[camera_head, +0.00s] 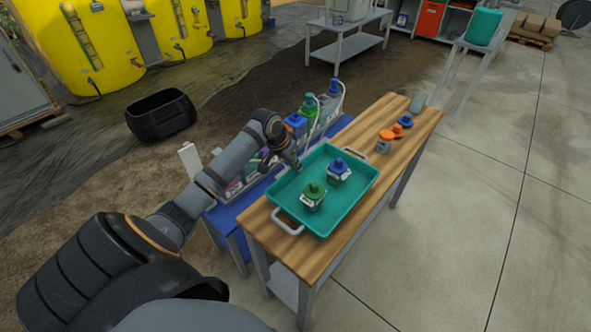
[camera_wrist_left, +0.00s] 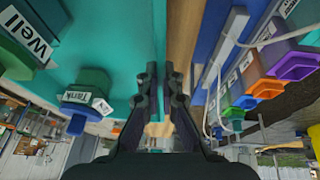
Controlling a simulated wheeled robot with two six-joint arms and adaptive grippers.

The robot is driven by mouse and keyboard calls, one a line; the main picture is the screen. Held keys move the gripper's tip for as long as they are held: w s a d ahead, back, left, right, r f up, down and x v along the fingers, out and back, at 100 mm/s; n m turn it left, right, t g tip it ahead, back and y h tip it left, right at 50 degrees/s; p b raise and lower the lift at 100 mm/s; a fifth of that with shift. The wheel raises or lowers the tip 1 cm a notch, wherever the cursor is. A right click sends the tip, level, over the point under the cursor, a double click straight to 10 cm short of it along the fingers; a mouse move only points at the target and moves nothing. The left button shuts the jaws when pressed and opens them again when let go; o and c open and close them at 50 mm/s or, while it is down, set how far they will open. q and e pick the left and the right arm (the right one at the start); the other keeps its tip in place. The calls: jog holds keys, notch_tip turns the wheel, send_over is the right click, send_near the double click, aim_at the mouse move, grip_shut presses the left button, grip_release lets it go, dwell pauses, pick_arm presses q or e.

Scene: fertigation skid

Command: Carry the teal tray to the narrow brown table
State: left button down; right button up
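The teal tray (camera_head: 327,222) lies on a long brown wooden-topped table (camera_head: 378,128). It holds a bottle with a green cap (camera_head: 313,197) and a bottle with a blue cap (camera_head: 339,170). Its pale handles (camera_head: 288,222) are at the near and far ends. My left gripper (camera_head: 297,165) is at the tray's left long wall. In the left wrist view the tray's wall (camera_wrist_left: 158,35) runs between the two close fingers (camera_wrist_left: 160,75), which appear shut on it. The tray looks level. My right gripper is not in view.
Orange and blue caps (camera_head: 397,129) and a small grey item (camera_head: 417,103) stand at the table's far end. A blue bench (camera_head: 226,214) with several bottles stands close along the left side. A black tub (camera_head: 161,114) is on the ground. The concrete floor at right is clear.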

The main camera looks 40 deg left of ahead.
pick_arm(q)
jog(key=shift+f, duration=0.9)
jog(key=c, duration=1.5)
grip_release()
jog(key=shift+f, duration=0.1)
jog(key=shift+v, duration=6.1)
